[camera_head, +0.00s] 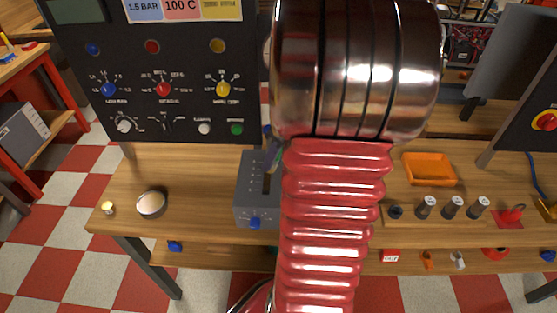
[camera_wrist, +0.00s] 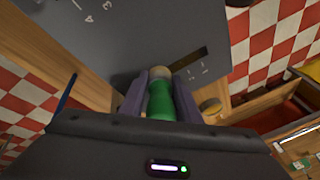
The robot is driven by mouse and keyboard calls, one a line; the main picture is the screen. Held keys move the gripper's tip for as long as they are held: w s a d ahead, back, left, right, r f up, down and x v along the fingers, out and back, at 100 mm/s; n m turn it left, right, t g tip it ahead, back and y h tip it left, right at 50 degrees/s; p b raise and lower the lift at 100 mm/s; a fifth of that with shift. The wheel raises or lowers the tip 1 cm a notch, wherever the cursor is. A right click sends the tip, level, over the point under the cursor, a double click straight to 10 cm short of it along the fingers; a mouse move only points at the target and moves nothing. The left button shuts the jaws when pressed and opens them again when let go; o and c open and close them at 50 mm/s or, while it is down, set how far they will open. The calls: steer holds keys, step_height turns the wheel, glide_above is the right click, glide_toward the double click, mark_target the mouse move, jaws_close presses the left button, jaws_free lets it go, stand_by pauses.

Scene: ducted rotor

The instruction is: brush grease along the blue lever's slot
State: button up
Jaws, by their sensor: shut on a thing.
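A grey box (camera_head: 257,190) stands on the bench, partly behind my arm, with a dark slot (camera_head: 267,182) in its top and a blue knob (camera_head: 255,223) on its front. In the wrist view the slot (camera_wrist: 190,65) runs along the marked grey top plate (camera_wrist: 120,35). My gripper (camera_wrist: 161,90) is shut on a green-handled thing (camera_wrist: 160,103) with a rounded tan-grey end, seemingly the brush. That end lies at the slot's left end in the picture; I cannot tell whether it touches. No lever arm is clearly visible in the slot.
A dark control panel (camera_head: 160,75) rises behind on the left. A small round dish (camera_head: 151,203) sits on the bench left of the box. An orange tray (camera_head: 430,168) and several metal cylinders (camera_head: 452,207) stand to the right. The bench between dish and box is clear.

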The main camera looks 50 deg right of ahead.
steer(key=shift+w+a, duration=0.8)
steer(key=shift+w, duration=0.2)
steer(key=shift+v, duration=1)
steer(key=shift+w+r, duration=0.15)
steer(key=shift+r, duration=2)
steer(key=shift+r, duration=1.5)
steer(key=shift+a, duration=0.15)
